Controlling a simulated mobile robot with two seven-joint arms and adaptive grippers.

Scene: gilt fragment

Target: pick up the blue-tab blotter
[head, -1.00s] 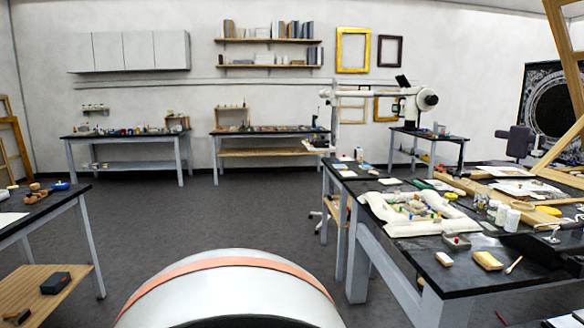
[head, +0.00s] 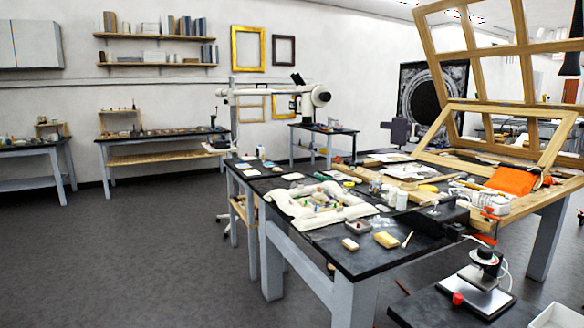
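Neither of my grippers shows in the head view. I cannot pick out a blue-tab blotter with certainty. Several small flat pieces lie on the far left end of the black-topped worktable (head: 352,262). One is a small bluish piece (head: 270,164) near that end, and a pale piece (head: 244,166) lies to its left. A white flat piece (head: 293,176) lies closer to me. They are too small to tell whether any has a blue tab.
A white padded cradle with colourful bits (head: 318,207) lies mid-table. A yellow block (head: 386,240) is near the front edge. A white microscope arm (head: 270,94) stands behind. Wooden frames (head: 500,62) rise at right. The floor (head: 130,250) at left is clear.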

